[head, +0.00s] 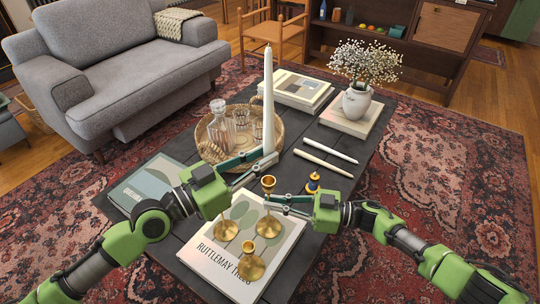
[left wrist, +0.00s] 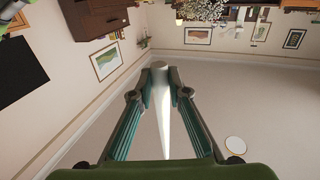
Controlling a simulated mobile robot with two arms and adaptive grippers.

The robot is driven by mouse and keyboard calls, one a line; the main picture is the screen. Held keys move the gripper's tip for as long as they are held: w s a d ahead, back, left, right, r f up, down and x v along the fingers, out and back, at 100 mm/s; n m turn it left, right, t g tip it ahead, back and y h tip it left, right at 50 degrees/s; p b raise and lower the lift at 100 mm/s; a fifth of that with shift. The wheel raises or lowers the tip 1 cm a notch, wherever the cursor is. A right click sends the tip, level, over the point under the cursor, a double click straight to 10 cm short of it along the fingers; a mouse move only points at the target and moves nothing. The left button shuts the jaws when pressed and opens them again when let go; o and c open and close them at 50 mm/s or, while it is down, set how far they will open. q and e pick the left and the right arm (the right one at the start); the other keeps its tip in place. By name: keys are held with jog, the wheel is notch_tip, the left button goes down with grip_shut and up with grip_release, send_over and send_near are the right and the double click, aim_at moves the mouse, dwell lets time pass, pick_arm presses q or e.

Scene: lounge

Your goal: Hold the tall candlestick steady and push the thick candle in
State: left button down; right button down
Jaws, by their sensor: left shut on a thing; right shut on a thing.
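The thick white candle (head: 268,100) stands upright in my left gripper (head: 269,160), which is shut on its lower end. It also shows between the fingers in the left wrist view (left wrist: 163,105). The tall brass candlestick (head: 268,184) stands on a white book, with its cup just below the candle's lower end in the head view. A small gap shows between candle and cup, so they appear apart. My right gripper (head: 270,199) is shut on the candlestick's stem below the cup, coming in from the right. The candlestick looks upright.
Two shorter brass candlesticks (head: 225,230) (head: 253,268) stand close by on the white book (head: 218,262). A small blue-and-gold object (head: 313,184) and two thin candles (head: 323,163) (head: 331,150) lie to the right. A wicker tray (head: 203,147) with a decanter is behind.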

pick_arm(q)
jog(key=shift+w+d+f, duration=0.1)
jog(key=shift+f, duration=1.3)
jog(key=shift+a+f, duration=0.2)
jog(key=shift+f, duration=1.55)
jog(key=shift+f, duration=0.8)
jog(key=shift+s+a+f, duration=0.1)
jog(key=shift+s+f, duration=0.05)
jog(key=shift+f, duration=0.35)
jog(key=shift+s+f, duration=0.15)
jog(key=shift+f, duration=0.3)
jog(key=shift+r, duration=0.1)
notch_tip(320, 180, up, 9)
send_over(263, 186)
jog(key=shift+s+a+f, duration=0.1)
jog(key=shift+f, duration=2.55)
